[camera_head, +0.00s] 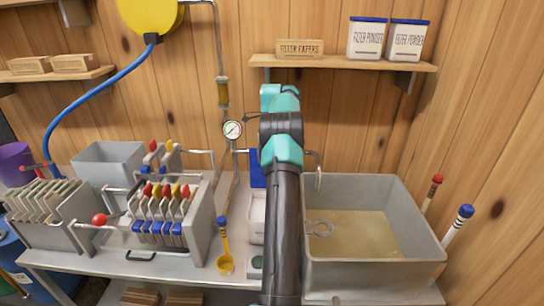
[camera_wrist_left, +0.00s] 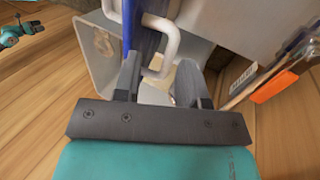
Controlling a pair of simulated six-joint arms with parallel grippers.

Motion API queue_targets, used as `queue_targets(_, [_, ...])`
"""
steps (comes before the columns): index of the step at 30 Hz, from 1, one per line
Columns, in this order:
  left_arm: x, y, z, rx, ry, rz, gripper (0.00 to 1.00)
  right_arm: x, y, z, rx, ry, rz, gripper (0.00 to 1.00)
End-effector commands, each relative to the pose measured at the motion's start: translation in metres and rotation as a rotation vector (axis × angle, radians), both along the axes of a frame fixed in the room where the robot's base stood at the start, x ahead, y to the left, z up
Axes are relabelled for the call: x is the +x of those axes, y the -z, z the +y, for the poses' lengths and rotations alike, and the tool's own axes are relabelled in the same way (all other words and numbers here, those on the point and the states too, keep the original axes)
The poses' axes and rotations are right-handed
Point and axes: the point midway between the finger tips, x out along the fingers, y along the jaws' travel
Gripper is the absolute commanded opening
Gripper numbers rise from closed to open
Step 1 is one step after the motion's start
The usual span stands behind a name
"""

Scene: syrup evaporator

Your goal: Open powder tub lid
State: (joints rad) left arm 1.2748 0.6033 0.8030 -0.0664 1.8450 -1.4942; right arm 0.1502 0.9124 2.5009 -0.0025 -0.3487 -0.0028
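A white tub (camera_head: 257,207) stands on the bench left of the large tank, partly hidden by my arm. A blue panel, which looks like its lid (camera_head: 257,167), stands upright at its back edge. In the left wrist view the blue lid (camera_wrist_left: 131,25) shows nearly edge-on, with a pale bent handle (camera_wrist_left: 171,45) beside it. My left gripper (camera_wrist_left: 160,82) is open, its fingers apart on either side of the handle's lower end; I cannot tell whether they touch it. In the head view the gripper is hidden behind the arm. My right gripper is not in view.
The large grey tank (camera_head: 418,205) with tan liquid is right of the arm. Two closed filter powder tubs (camera_head: 367,40) (camera_head: 408,42) stand on the upper shelf. A gauge (camera_head: 232,129) hangs behind.

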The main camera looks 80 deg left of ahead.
Motion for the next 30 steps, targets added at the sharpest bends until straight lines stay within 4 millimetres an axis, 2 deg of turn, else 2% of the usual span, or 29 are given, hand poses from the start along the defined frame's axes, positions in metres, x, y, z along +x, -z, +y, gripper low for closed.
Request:
queue_targets(3, [0.001, -0.015, 0.000, 0.011, 0.000, -0.002, 0.38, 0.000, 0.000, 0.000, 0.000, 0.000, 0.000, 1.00])
queue_targets(14, [-0.002, -0.019, -0.019, 0.010, 0.003, -0.001, 0.38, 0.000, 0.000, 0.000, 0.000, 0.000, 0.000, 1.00])
queue_targets(30, [-0.009, -0.024, -0.072, 0.010, 0.003, 0.000, 0.38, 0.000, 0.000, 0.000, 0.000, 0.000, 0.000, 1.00])
